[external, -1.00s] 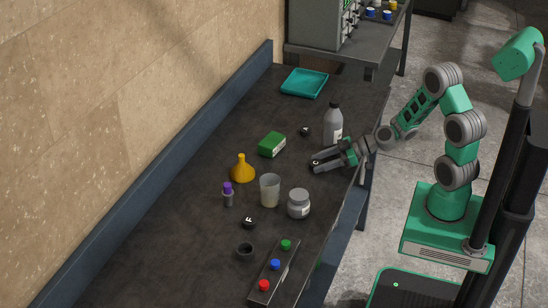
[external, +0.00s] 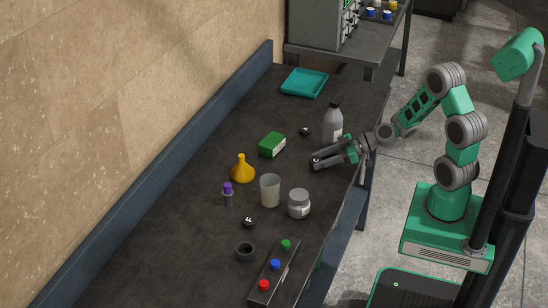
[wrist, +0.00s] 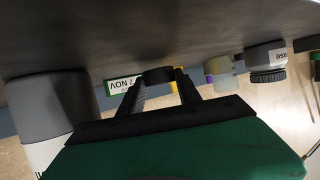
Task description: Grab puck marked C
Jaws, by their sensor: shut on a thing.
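My gripper (external: 316,163) is low over the dark bench, in front of the grey bottle. It is shut on a small black puck, which shows between the fingertips in the wrist view (wrist: 158,75). The held puck's letter cannot be read now. Another black puck (external: 305,131) lies beyond the gripper, left of the bottle; its mark is too small to read. A black puck marked F (external: 249,222) lies nearer the front, apart from the gripper.
The grey bottle (external: 333,122) stands close beside my gripper. A green box (external: 272,145), yellow funnel (external: 242,171), beaker (external: 270,190), grey jar (external: 299,204) and purple-capped vial (external: 228,193) stand to the left and front. A teal tray (external: 304,83) lies at the back.

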